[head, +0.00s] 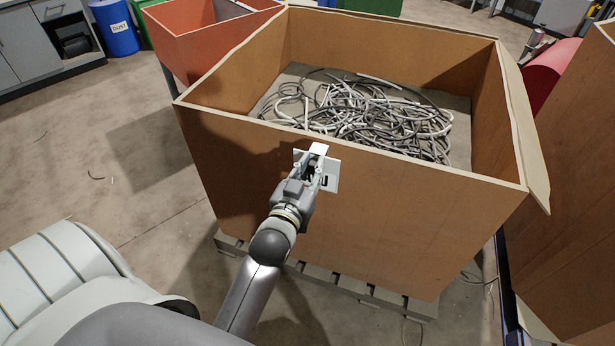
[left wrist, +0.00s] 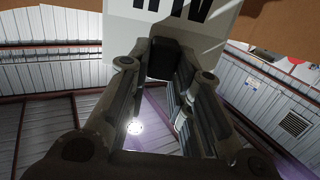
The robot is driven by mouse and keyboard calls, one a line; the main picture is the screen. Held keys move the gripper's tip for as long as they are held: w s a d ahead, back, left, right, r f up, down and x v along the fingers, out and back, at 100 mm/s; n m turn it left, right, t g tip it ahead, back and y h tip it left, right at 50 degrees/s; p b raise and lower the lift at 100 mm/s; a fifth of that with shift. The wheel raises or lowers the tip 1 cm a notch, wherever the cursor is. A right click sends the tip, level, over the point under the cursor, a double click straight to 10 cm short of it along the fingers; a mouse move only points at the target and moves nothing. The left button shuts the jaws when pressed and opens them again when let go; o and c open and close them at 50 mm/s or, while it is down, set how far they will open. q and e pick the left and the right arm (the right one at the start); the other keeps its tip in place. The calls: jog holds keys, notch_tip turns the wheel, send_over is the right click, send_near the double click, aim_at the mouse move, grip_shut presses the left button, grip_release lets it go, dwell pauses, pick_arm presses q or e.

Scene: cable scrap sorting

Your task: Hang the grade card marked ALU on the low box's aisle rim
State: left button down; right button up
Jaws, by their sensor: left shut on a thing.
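The low box (head: 370,215) is an open brown box with its long near wall facing me. A white grade card (head: 331,178) is in front of that wall, its top bracket showing just below the near rim in the head view. My left gripper (head: 318,170) is shut on the card's bracket. Whether the card touches the wall I cannot tell. In the left wrist view the white card (left wrist: 190,28) fills the top, beyond the fingers (left wrist: 165,70). Its black letters are cut off by the frame edge, so I cannot read the whole mark. My right gripper is out of view.
Tangled grey and black cable scrap (head: 370,115) lies in the box, which stands on a pallet (head: 350,290). An orange-red bin (head: 200,38) stands behind left. Another tall brown box (head: 575,200) stands close at the right. The floor at left (head: 100,150) is mostly clear.

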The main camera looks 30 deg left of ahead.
aim_at(323, 146)
pick_arm(q)
jog(key=shift+x, duration=0.75)
jog(key=shift+b+x, duration=0.6)
jog(key=shift+x, duration=0.4)
jog(key=shift+b+x, duration=1.15)
jog(key=shift+x, duration=1.25)
jog(key=shift+w, duration=0.2)
jog(key=shift+f+b, duration=0.85)
jog(key=shift+f, duration=0.3)
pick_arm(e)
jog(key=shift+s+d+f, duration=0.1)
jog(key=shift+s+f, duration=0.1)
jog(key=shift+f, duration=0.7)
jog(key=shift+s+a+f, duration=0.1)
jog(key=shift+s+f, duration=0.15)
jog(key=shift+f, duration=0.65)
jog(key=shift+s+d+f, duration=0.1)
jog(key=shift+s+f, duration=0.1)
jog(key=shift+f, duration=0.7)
pick_arm(q)
jog(key=shift+s, duration=0.1)
jog(key=c, duration=1.2)
grip_release()
